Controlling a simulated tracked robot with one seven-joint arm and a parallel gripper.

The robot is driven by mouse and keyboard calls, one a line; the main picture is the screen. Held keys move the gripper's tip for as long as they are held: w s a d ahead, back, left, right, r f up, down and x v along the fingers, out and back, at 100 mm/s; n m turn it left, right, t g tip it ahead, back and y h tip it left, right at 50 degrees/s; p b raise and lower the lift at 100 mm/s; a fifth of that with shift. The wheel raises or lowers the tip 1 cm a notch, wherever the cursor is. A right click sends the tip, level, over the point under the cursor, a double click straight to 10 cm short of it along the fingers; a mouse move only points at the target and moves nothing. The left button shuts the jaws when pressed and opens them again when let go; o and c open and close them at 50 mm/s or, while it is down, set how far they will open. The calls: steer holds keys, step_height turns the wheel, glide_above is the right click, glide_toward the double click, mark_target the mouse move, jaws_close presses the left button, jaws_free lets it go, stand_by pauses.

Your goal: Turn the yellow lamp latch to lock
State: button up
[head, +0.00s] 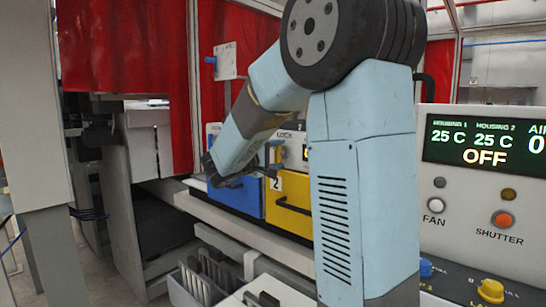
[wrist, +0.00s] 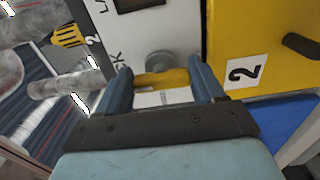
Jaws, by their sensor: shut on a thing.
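The yellow lamp latch (wrist: 162,77) is a short yellow bar in front of a round grey boss on a pale panel. In the wrist view it lies across the picture between the two blue-grey fingers of my gripper (wrist: 160,68), which is shut on it. Part of a lock label (wrist: 115,57) shows left of the fingers. In the head view my arm hides the latch, and the lock label (head: 286,134) shows on the white panel above the yellow drawer. I cannot tell the latch's angle relative to its lock mark.
The yellow drawer front (head: 287,218), marked 2, has a dark handle close to my gripper. A blue drawer front (head: 238,197) is beside it. A yellow knob (wrist: 68,36) and grey rollers (wrist: 62,84) lie left in the wrist view. A control panel (head: 470,190) reading OFF stands right.

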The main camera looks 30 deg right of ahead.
steer(key=shift+f, duration=0.3)
steer(key=o, duration=1)
steer(key=shift+o, duration=0.2)
steer(key=shift+r, duration=0.15)
steer(key=shift+a, duration=0.15)
steer(key=v, duration=1.3)
steer(key=shift+a, duration=0.25)
steer(key=shift+s, duration=0.15)
